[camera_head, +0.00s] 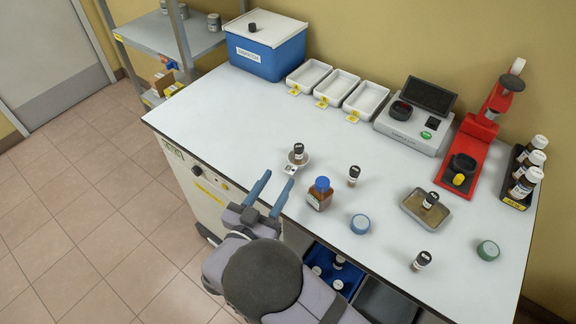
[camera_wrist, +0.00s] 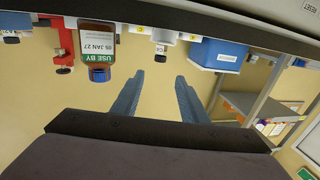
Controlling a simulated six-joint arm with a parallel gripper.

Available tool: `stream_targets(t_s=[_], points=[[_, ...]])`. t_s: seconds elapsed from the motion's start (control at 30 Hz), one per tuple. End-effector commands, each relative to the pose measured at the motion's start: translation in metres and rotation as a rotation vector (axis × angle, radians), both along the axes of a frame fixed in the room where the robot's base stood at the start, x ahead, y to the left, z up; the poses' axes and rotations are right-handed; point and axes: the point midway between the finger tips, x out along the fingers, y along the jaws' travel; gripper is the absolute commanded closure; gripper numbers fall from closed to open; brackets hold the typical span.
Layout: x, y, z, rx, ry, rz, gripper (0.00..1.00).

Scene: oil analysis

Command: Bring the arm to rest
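My gripper (camera_head: 278,177) is open, its two blue fingers spread apart over the front left of the white worktop (camera_head: 235,120). Nothing is held between them. In the wrist view the fingers (camera_wrist: 160,78) point away with an empty gap, and the picture is upside down. A brown bottle with a blue cap (camera_head: 319,196) stands just right of the fingers; it also shows in the wrist view (camera_wrist: 97,45). A small dark-capped vial (camera_head: 298,151) stands on a small round dish just beyond the fingertips.
White trays (camera_head: 308,75), a scale and a red press (camera_head: 477,140) line the back. The worktop's left is clear.

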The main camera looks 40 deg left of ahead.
Motion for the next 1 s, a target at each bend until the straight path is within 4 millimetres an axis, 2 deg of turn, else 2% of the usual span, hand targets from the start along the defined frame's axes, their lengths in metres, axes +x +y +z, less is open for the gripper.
stream_targets(t_s=[0.17,0.27,0.43,0.57,0.67,0.77,0.87,0.97,1.0], points=[[0.005,0.0,0.002,0.005,0.008,0.002,0.6],[0.02,0.001,0.007,0.02,0.042,0.014,0.6],[0.072,0.0,0.025,0.077,0.171,0.064,0.6],[0.116,-0.014,0.04,0.117,0.306,0.114,0.6],[0.143,-0.036,0.053,0.138,0.412,0.146,0.6],[0.164,-0.069,0.065,0.146,0.528,0.166,0.6],[0.174,-0.116,0.073,0.136,0.652,0.168,0.6],[0.172,-0.173,0.064,0.091,0.778,0.147,0.6],[0.167,-0.198,0.061,0.069,0.83,0.133,0.6]])
